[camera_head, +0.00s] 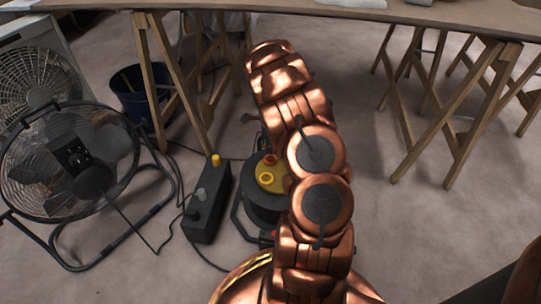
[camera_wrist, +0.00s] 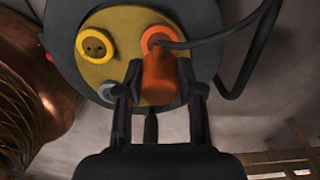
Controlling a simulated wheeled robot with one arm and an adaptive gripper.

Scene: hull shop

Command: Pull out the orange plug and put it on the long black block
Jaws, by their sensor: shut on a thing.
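The orange plug (camera_wrist: 160,80) is between the two fingers of my gripper (camera_wrist: 160,88) in the wrist view, and the gripper is shut on it. The plug's far end overlaps an orange-rimmed socket (camera_wrist: 151,36) on the yellow face of a cable reel (camera_wrist: 112,68). I cannot tell whether it is fully seated. A black cord runs from it to the upper right. In the head view the reel (camera_head: 262,211) is partly behind my arm, which hides the gripper. The long black block (camera_head: 205,228) lies on the floor left of the reel.
The block carries a yellow plug (camera_head: 215,160) at its far end and a grey plug (camera_head: 201,194) near its middle. A black floor fan (camera_head: 75,160) stands at left, with cables on the floor. A dark bucket (camera_head: 135,95) and wooden trestles (camera_head: 465,110) stand behind.

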